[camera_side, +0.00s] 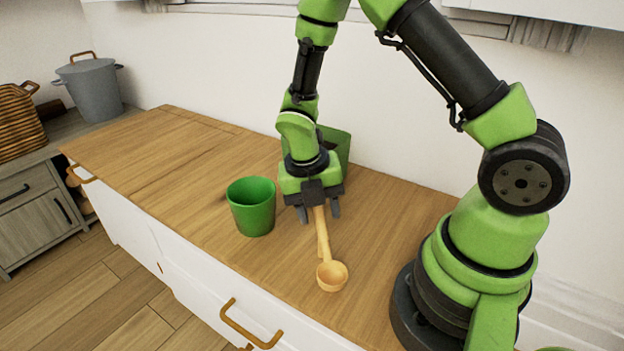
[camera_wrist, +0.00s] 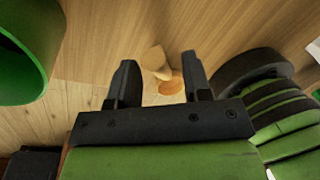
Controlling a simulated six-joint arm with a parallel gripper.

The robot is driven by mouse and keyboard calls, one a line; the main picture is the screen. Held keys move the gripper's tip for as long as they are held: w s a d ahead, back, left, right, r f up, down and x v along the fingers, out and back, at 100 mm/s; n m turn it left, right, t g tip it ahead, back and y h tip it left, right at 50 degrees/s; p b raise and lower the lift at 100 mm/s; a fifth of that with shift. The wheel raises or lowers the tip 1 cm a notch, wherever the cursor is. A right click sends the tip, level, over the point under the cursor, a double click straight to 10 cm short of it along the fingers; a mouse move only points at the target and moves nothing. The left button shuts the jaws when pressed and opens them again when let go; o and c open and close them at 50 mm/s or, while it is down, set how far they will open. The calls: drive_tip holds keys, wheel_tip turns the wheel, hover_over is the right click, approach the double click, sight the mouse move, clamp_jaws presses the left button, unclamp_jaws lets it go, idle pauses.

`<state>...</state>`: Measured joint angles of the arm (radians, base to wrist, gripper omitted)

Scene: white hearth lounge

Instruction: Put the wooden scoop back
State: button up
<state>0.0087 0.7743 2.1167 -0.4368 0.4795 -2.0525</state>
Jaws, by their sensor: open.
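The wooden scoop (camera_side: 332,276) is pale wood with a round bowl towards the front edge of the wooden counter. Its handle runs back up to my gripper (camera_side: 319,213), whose fingers are apart, one on each side of the handle's end. In the wrist view, part of the scoop (camera_wrist: 171,84) shows between the open fingers (camera_wrist: 160,68); much of the handle is hidden there. I cannot tell whether the fingers touch it. A green cup (camera_side: 252,208) stands upright, left of my gripper, and also shows in the wrist view (camera_wrist: 22,55).
A second green container (camera_side: 337,148) stands behind my gripper, partly hidden. The wooden counter (camera_side: 160,150) is clear to the left and ends at a front edge above white drawers. A grey pot (camera_side: 92,88) and a striped basket (camera_side: 18,125) stand at the far left.

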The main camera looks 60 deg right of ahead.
wheel_tip(320, 180, up, 10)
drive_tip(key=w+a, duration=0.1)
drive_tip(key=w, duration=0.1)
wheel_tip(320, 180, up, 10)
drive_tip(key=m+t+y, duration=0.2)
drive_tip(key=m+t, duration=0.2)
drive_tip(key=m, duration=0.9)
hover_over(323, 240)
drive_tip(key=s+a+r+m+t, duration=0.1)
drive_tip(key=s+r+m+t, duration=0.1)
drive_tip(key=m, duration=0.6)
drive_tip(key=s+a+r+m+t+y, duration=0.1)
drive_tip(key=s+r+m+t, duration=0.1)
drive_tip(key=s+m, duration=0.3)
drive_tip(key=shift+s+r+m+t, duration=0.3)
drive_tip(key=shift+r+m+t, duration=0.1)
drive_tip(key=shift+m, duration=1.4)
